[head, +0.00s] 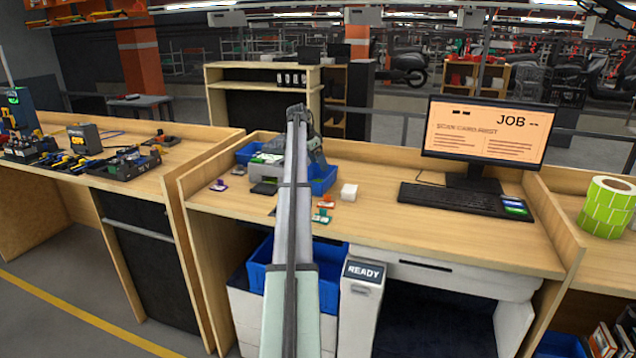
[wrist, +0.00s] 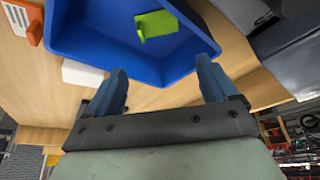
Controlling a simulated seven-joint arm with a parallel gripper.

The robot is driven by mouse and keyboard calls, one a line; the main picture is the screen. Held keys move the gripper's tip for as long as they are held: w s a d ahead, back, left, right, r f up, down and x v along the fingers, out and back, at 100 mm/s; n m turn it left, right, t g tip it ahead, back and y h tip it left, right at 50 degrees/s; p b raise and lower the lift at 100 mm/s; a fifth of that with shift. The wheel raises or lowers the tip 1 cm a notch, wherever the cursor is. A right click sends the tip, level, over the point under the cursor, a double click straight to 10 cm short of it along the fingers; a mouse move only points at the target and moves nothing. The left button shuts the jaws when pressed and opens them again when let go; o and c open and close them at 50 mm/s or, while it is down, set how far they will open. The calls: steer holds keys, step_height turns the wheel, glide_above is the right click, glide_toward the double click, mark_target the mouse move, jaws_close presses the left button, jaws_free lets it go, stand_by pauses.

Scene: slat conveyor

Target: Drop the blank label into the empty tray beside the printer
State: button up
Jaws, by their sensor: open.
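A green label (wrist: 157,24) with a notch in its edge shows inside the blue tray (wrist: 85,35) in the wrist view. I cannot tell whether it lies flat on the tray floor. My gripper (wrist: 160,80) is open, its two blue fingers apart at the tray's near rim with nothing between them. In the head view the tray (head: 325,185) stands right of the printer (head: 264,170), partly behind my arm. The label is not visible there, and my fingertips are mostly hidden.
A white block (head: 349,192) and an orange-and-white piece (head: 325,201) sit near the tray. Another blue tray (head: 249,152) stands behind the printer. A monitor (head: 485,135) and keyboard (head: 465,199) occupy the right side. The desk between block and keyboard is clear.

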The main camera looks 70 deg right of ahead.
steer(key=v, duration=1.4)
steer(key=shift+f, duration=0.1)
